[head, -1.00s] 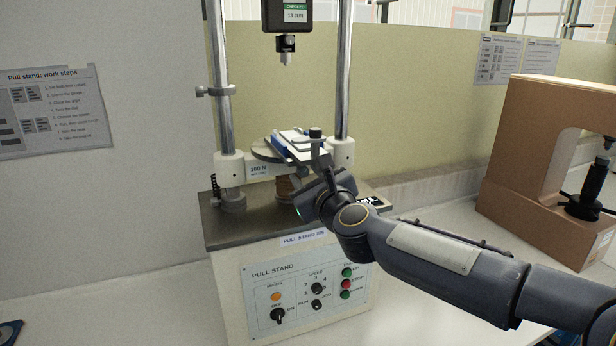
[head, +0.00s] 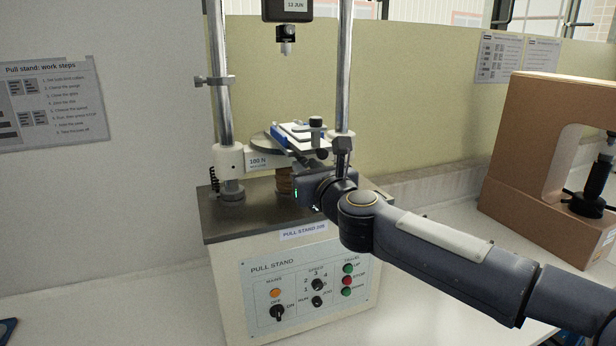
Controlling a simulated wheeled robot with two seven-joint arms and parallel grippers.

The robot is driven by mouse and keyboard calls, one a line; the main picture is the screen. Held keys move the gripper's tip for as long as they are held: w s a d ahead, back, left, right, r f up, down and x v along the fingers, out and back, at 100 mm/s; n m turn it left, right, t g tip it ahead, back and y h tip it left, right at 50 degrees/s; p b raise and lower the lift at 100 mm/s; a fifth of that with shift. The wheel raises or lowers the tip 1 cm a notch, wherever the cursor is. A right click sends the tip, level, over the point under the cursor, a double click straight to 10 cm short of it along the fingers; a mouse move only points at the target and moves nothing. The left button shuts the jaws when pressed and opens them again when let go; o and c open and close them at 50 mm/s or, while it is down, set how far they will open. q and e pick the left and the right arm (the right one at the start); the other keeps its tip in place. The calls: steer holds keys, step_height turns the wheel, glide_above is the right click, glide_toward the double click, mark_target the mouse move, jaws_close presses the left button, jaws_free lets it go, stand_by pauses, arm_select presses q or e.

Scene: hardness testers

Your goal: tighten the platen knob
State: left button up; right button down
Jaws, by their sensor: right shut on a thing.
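The pull stand's round grey platen (head: 261,143) sits between the two columns and carries a blue and white fixture (head: 298,134). A dark-topped upright post (head: 316,124) stands at the fixture's right end. A small dark knob (head: 322,154) shows just below the platen's right front edge. My right gripper (head: 324,157) reaches in from the right, at the knob, with one finger standing up to its right. It is shut on the knob, though the other finger and the contact are mostly hidden. My left gripper is not in view.
The right column (head: 344,70) rises close behind my right gripper, and the left column (head: 219,80) is farther off. A gauge with a hook (head: 287,42) hangs above the platen. The control panel (head: 310,284) is below. A tan tester (head: 510,165) stands at right.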

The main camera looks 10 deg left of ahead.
steer(key=shift+f+m+b, duration=0.1)
steer(key=shift+m+b, duration=0.75)
steer(key=shift+m, duration=0.65)
steer(key=c, duration=1.2)
jaws_free()
steer(key=shift+c, duration=0.2)
steer(key=b+v, duration=0.2)
steer(key=v, duration=0.5)
steer(key=shift+s+d, duration=0.25)
steer(key=shift+s, duration=0.1)
